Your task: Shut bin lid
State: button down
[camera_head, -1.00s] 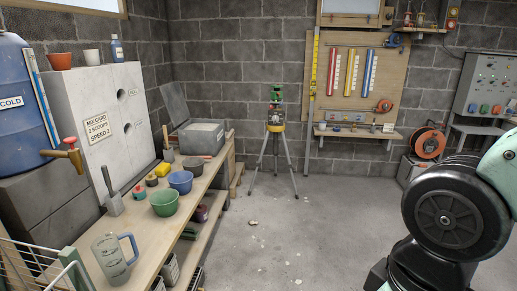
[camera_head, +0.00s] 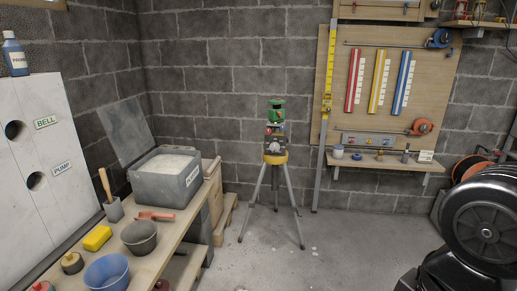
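A grey bin (camera_head: 170,185) filled with pale powder stands at the far end of the wooden bench at left. Its grey lid (camera_head: 118,132) stands open, leaning back to the left of the bin toward the wall. A label is on the bin's front right side. My arm shows at the lower right, well apart from the bin. My gripper is not in view.
On the bench (camera_head: 150,257) near the bin lie a red scoop (camera_head: 155,216), a dark bucket (camera_head: 139,237), a yellow sponge (camera_head: 97,238) and a blue bowl (camera_head: 107,272). A tripod with a laser level (camera_head: 275,155) stands right of the bench. Open floor lies around it.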

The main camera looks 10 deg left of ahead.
aim_at(124, 123)
jog(key=i+u, duration=0.2)
jog(key=i, duration=0.45)
jog(key=i+l+u, duration=0.1)
jog(key=i+u, duration=0.15)
jog(key=i, duration=0.4)
jog(key=i+l+u, duration=0.2)
jog(key=i, duration=0.45)
jog(key=i+j+u, duration=0.15)
jog(key=i+u, duration=1.2)
jog(key=k+l, duration=0.05)
jog(key=k, duration=0.05)
